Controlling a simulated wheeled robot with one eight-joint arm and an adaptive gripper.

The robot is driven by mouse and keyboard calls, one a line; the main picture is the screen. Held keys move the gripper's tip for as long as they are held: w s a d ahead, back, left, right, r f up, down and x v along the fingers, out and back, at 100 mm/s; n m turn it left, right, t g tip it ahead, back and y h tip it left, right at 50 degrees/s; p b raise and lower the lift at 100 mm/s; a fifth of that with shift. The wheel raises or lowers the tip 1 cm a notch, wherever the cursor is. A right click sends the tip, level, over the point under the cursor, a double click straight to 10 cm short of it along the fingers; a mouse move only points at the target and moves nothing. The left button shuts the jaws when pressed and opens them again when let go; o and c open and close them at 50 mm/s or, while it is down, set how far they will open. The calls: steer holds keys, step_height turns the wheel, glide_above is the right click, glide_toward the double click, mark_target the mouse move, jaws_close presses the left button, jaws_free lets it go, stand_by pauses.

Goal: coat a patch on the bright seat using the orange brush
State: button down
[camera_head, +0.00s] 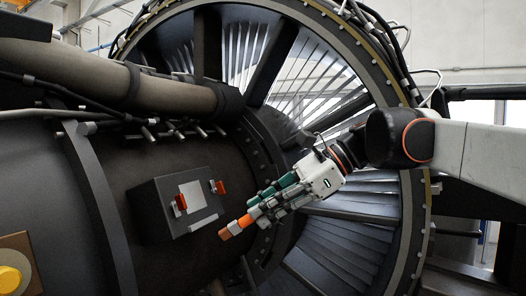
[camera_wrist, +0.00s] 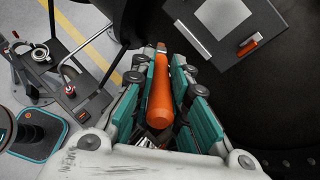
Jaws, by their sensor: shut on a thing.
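My gripper (camera_head: 266,205) is shut on the orange brush (camera_head: 238,225), which sticks out past the fingertips toward the lower left. In the wrist view the brush's orange handle (camera_wrist: 160,95) lies between the teal finger pads; its far tip is hard to make out. The bright seat (camera_head: 193,196) is a pale square on the face of a dark grey box mounted on the engine casing. The brush is to the right of and below the seat in the head view, apparently apart from it. The seat also shows in the wrist view (camera_wrist: 222,17), cut by the top edge.
Two orange-red clips (camera_head: 180,203) (camera_head: 218,187) flank the seat on the dark box (camera_head: 150,212). Pipes (camera_head: 75,75) run above it. Large fan vanes (camera_head: 345,245) lie behind my arm. A yellow knob (camera_head: 10,279) sits at lower left. A cart with tools (camera_wrist: 65,75) stands on the floor.

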step_height(320, 180, up, 7)
steer(key=s+a+p, duration=0.1)
steer(key=s+p, duration=0.1)
steer(key=shift+m+t+y, duration=0.3)
steer(key=shift+y, duration=0.1)
steer(key=shift+w+a+f+b, duration=0.35)
steer(key=shift+w+a, duration=0.1)
steer(key=shift+a, duration=0.45)
steer(key=shift+w+a+f+b, duration=0.3)
steer(key=shift+w+a+f, duration=0.1)
steer(key=shift+a, duration=0.5)
steer(key=shift+w+a+f+b, duration=0.35)
steer(key=shift+w+a, duration=0.1)
steer(key=shift+a, duration=0.45)
steer(key=shift+w+a+f, duration=0.2)
steer(key=shift+a, duration=0.2)
steer(key=shift+w+a+f, duration=0.15)
steer(key=shift+a, duration=0.2)
